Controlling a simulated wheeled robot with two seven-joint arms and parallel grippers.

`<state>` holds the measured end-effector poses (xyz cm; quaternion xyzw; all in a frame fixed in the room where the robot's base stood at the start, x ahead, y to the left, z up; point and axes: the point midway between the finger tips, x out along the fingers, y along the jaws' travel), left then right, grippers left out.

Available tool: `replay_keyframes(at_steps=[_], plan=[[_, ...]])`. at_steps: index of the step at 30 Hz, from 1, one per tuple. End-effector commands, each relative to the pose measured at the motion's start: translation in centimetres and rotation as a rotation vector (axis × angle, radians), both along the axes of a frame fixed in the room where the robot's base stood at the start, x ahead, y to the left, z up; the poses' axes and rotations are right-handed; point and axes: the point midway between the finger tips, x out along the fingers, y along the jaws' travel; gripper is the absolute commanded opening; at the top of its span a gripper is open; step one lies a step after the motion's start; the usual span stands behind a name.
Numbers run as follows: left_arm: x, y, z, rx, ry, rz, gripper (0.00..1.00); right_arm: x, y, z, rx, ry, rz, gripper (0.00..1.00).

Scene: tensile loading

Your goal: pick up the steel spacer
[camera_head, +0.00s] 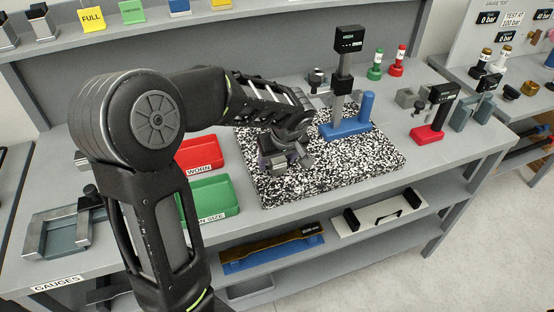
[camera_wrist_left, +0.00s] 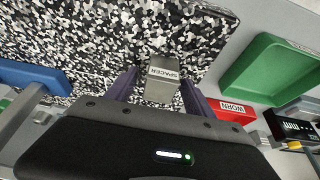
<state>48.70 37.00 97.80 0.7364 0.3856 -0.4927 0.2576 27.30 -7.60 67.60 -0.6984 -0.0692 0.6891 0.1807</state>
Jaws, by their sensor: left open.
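The steel spacer (camera_wrist_left: 162,78) is a grey block labelled SPACER in the left wrist view. It stands on the black-and-white speckled plate (camera_wrist_left: 90,30), which also shows in the head view (camera_head: 340,175). My left gripper (camera_wrist_left: 158,82) is open, with one purple finger on each side of the spacer. I cannot tell whether either finger touches it. In the head view my left gripper (camera_head: 285,158) is low over the left part of the plate and hides most of the spacer. My right gripper is not in view.
A red WORN tray (camera_head: 198,152) and a green tray (camera_head: 208,197) lie left of the plate. A blue-based gauge stand (camera_head: 345,130) stands on its back right part. The plate's front right is clear.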

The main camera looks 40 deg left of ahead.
Motion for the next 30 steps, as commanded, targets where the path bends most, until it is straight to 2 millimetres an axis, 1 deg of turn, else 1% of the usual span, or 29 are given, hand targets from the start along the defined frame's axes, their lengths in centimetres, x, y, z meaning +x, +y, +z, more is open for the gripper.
replay_keyframes(at_steps=[17,20,30], plan=[[0.03,0.01,-0.09,0.000,-0.001,0.000,0.62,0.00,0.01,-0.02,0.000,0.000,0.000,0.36],[0.03,0.01,-0.08,0.000,-0.001,0.000,0.55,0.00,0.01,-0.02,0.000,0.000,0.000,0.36],[0.03,0.01,-0.08,0.000,0.000,0.000,0.27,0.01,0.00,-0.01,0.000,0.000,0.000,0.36]])
